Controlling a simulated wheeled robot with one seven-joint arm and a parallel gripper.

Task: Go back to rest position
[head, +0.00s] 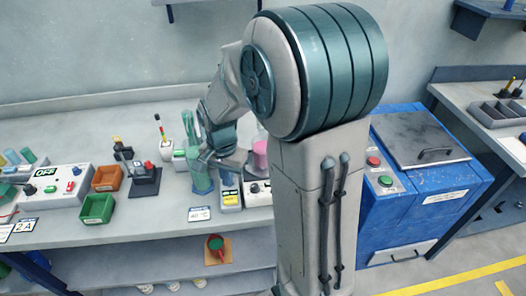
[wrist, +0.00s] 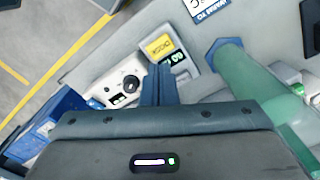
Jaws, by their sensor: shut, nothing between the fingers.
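My gripper (wrist: 158,72) is shut and empty, its two fingers together in the wrist view. In the head view my gripper (head: 236,163) hangs over the bench, partly hidden by my arm. Below the fingertips is a yellow-and-grey meter (wrist: 160,47) with a lit display; the meter also shows in the head view (head: 231,198). A green transparent cylinder (wrist: 245,75) stands close to the right of the fingers in the wrist view. In the head view the green cylinder (head: 201,180) is left of my gripper.
A white box with a black knob (wrist: 125,85) lies left of the fingers. Green (head: 97,208) and orange (head: 107,178) bins and a switch box (head: 55,192) stand further left on the bench. A blue cabinet (head: 440,205) stands right of my arm. Floor shows at right.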

